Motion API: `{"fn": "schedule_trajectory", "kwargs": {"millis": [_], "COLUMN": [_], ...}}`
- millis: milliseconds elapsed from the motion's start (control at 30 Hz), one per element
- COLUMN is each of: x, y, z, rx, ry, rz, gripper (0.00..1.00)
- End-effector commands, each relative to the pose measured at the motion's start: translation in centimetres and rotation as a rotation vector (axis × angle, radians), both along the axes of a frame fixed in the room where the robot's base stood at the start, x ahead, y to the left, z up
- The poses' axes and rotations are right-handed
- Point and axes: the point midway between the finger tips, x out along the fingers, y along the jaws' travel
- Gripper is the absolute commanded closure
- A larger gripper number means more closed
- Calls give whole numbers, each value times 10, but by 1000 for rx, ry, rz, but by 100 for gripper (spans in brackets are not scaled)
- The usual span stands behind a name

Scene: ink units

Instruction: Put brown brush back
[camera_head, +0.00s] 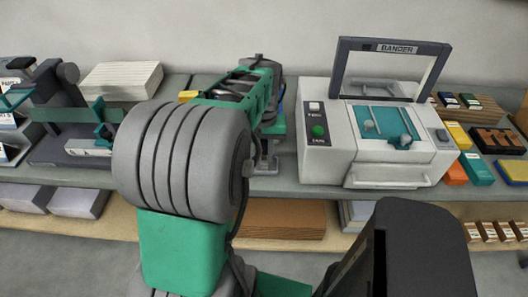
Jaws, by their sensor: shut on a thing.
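My gripper (265,165) is at the far end of my green and grey arm, low over the grey bench top, just left of the white machine. Its jaws are small and partly hidden by my arm. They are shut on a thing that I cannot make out. I cannot pick out a brown brush anywhere in this view.
A white machine (378,160) with a raised framed lid (391,47) stands right of my gripper. Coloured blocks (476,168) and a slatted wooden rack (478,113) lie at right. A grey device (62,110) and a pale ribbed block (121,80) stand at left. A lower shelf (108,218) holds boxes.

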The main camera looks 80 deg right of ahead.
Motion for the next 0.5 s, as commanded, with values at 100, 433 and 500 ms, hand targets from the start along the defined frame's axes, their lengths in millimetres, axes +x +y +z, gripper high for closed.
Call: {"fn": "schedule_trajectory", "kwargs": {"millis": [100, 433, 500], "x": [0, 0, 0], "y": [0, 0, 0], "z": [1, -2, -2], "rx": [-1, 0, 1], "ry": [0, 0, 0], "rz": [0, 0, 0], "gripper": [100, 69, 63]}}
